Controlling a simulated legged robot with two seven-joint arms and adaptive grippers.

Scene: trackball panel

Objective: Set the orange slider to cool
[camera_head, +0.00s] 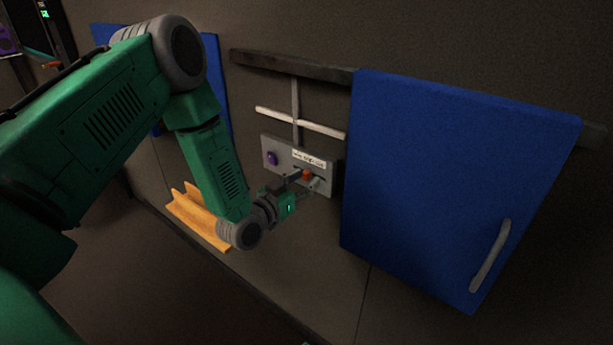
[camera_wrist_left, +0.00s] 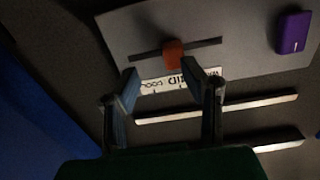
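The orange slider (camera_head: 306,174) sits in a dark horizontal slot on a light grey panel (camera_head: 282,151). In the left wrist view the slider (camera_wrist_left: 173,54) stands near the middle of its slot. A white label (camera_head: 309,159) with dark print is beside the slot; in the left wrist view the label (camera_wrist_left: 181,80) appears upside down and is partly hidden by the fingers. My left gripper (camera_head: 303,184) is at the panel, close to the slider. In the left wrist view its fingers (camera_wrist_left: 162,72) are apart, with the slider just beyond the tips, between them. Contact cannot be told.
A purple block (camera_head: 272,158) is on the panel's left part. Pale bars (camera_head: 300,122) are on the wall above. A blue cabinet door (camera_head: 450,180) with a grey handle is close on the right. A yellow-orange piece (camera_head: 195,220) lies behind my left arm.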

